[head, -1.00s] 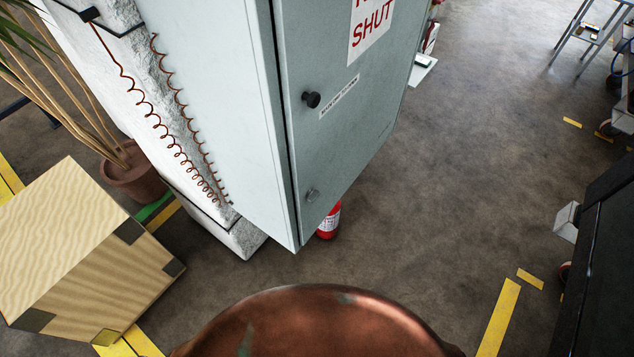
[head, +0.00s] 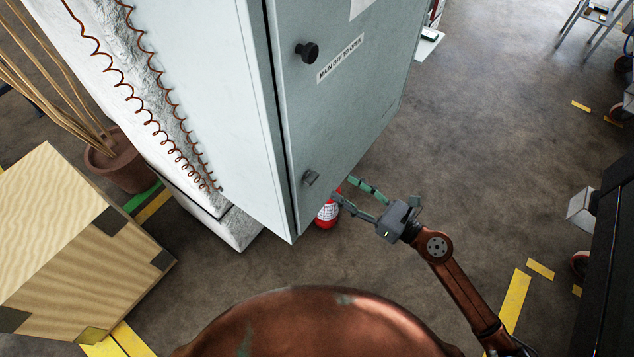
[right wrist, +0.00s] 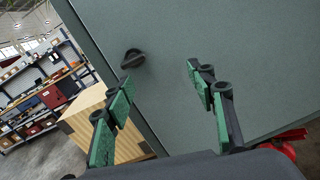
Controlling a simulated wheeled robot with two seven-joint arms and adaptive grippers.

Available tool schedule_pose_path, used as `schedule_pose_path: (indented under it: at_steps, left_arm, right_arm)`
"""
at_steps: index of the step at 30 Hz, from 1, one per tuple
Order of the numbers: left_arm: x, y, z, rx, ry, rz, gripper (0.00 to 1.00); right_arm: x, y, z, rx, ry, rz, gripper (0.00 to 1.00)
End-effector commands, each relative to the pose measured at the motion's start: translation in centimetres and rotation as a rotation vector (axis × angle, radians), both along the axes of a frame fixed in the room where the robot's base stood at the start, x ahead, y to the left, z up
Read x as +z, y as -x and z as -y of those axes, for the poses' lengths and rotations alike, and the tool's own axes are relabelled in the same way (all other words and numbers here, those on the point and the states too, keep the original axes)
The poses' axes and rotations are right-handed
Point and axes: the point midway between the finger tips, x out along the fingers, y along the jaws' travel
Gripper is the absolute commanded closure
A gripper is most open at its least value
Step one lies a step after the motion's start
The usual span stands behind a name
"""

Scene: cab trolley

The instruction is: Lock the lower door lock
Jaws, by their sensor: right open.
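The lower door lock (head: 311,178) is a small dark turn-handle low on the pale grey-green cabinet door (head: 345,120), near its left edge. In the right wrist view the lock (right wrist: 132,59) shows as a dark knob just beyond the left fingertip. My right gripper (head: 345,189) is open and empty, to the right of the lock in the head view, its fingers pointing toward the door. In the right wrist view the green-padded fingers (right wrist: 159,76) are spread wide, apart from the lock. My left gripper is not in view.
A black upper knob (head: 307,52) and a label (head: 340,59) are higher on the door. A red extinguisher (head: 327,214) stands by the cabinet's bottom, partly behind it. A wooden crate (head: 70,250) is at left. Floor to the right is open, with a black unit (head: 600,270) at the edge.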

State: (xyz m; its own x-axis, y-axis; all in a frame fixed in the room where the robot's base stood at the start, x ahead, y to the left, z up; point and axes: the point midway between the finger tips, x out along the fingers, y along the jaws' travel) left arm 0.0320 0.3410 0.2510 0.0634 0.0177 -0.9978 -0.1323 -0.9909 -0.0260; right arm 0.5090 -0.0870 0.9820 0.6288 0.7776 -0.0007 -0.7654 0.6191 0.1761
Motion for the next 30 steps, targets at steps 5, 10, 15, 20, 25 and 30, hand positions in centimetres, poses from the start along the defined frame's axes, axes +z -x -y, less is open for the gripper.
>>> schedule_pose_path:
  at_steps: [5, 10, 15, 20, 25, 30]
  left_arm:
    - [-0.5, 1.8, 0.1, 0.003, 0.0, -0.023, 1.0]
    - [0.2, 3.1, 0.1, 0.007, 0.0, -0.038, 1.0]
    - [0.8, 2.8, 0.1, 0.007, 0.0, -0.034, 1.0]
    - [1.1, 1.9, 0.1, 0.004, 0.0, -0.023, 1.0]
    - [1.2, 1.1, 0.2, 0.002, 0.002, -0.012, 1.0]
    - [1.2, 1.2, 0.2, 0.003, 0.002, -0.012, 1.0]
  right_arm:
    - [1.7, 2.3, -2.4, 0.07, 0.104, 0.139, 0.49]
    - [2.1, 1.3, -4.2, 0.074, 0.109, 0.149, 0.49]
    - [2.1, -0.3, -6.4, 0.072, 0.106, 0.145, 0.49]
    - [1.9, -1.4, -7.9, 0.071, 0.105, 0.144, 0.49]
    - [1.8, -1.9, -8.6, 0.071, 0.106, 0.142, 0.49]
    - [1.7, -1.9, -8.6, 0.07, 0.106, 0.142, 0.49]
